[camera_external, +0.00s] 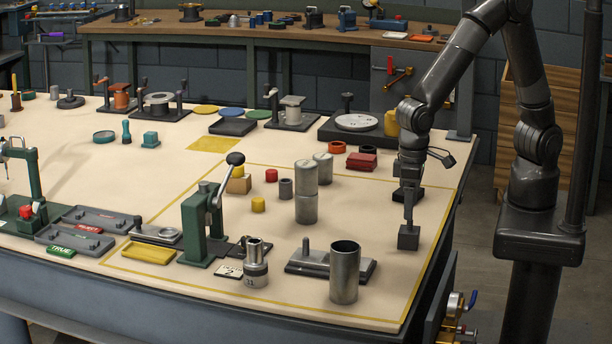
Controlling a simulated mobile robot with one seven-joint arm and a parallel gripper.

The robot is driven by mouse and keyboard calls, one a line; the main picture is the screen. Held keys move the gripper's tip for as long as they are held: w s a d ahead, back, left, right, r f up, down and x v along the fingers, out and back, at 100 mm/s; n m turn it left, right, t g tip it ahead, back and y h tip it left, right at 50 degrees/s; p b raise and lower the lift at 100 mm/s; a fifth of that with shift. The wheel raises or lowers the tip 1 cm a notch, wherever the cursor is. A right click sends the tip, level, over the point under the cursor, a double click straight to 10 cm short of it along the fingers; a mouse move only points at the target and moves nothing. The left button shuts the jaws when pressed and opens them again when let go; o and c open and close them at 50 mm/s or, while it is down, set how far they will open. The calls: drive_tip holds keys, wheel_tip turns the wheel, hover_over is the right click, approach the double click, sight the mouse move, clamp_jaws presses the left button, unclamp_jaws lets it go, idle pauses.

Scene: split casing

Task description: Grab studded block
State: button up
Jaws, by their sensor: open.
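A small dark grey block (408,238) stands on the cream table top near its right edge. It may be the studded block, but studs cannot be made out at this size. My gripper (408,221) points straight down directly above this block, with its fingertips at or very near the block's top. The fingers are seen nearly edge-on, so the gap between them is hard to see. The jaws are open, and I cannot tell whether they touch the block.
Left of the block stand an open grey cylinder (344,272), a dark base with a peg (320,264) and a tall grey cylinder (306,192). A red block (361,162) lies behind. A green lever press (204,225) stands further left. Bare table surrounds the block.

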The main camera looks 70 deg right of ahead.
sight(409, 229)
drive_tip(key=f, duration=0.9)
drive_tip(key=shift+d, duration=0.3)
clamp_jaws()
idle(0.4)
